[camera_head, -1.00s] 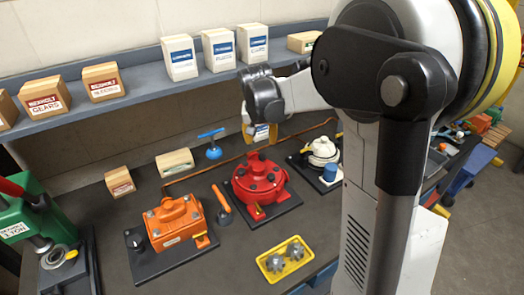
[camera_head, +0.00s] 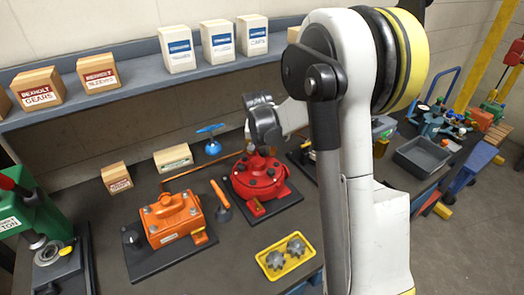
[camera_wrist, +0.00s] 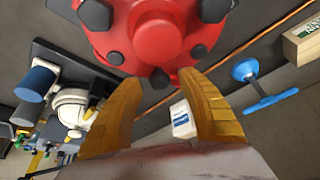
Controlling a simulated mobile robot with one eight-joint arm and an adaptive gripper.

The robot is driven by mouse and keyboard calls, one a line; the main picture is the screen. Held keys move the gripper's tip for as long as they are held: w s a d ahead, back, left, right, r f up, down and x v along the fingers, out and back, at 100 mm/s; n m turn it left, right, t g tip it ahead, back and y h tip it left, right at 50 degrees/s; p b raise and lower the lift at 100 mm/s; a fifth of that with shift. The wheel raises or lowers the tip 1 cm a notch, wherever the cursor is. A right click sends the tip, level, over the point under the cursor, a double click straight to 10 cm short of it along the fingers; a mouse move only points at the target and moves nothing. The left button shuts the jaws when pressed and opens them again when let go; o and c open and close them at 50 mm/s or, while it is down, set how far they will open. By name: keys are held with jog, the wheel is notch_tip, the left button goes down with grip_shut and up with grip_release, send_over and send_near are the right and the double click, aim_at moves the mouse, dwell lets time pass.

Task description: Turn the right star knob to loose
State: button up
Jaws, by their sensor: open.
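The red motor (camera_head: 266,182) sits on a dark base plate in the middle of the bench, with several dark knobs or bolts on it. In the wrist view the red motor (camera_wrist: 160,38) fills the top. One dark knob (camera_wrist: 158,78) at its near edge lies between my fingertips in the picture; I cannot tell whether it is a star knob. My gripper (camera_wrist: 160,85) is open and empty, its yellow fingers spread. In the head view my dark wrist hangs just behind and above the red motor, and the fingers are hidden. No knob can be surely picked out as the right star knob.
The orange motor (camera_head: 172,218) stands to the left, with an orange-handled tool (camera_head: 221,198) between. A yellow tray (camera_head: 268,273) holds two grey gear-like parts in front. The blue valve handle (camera_wrist: 268,103) and white motor (camera_wrist: 75,105) flank my fingers. A shelf with boxes runs behind.

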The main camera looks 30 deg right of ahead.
grip_shut()
jog(key=shift+n+y, duration=0.3)
jog(key=shift+n, duration=0.5)
grip_release()
jog(key=shift+r, duration=0.15)
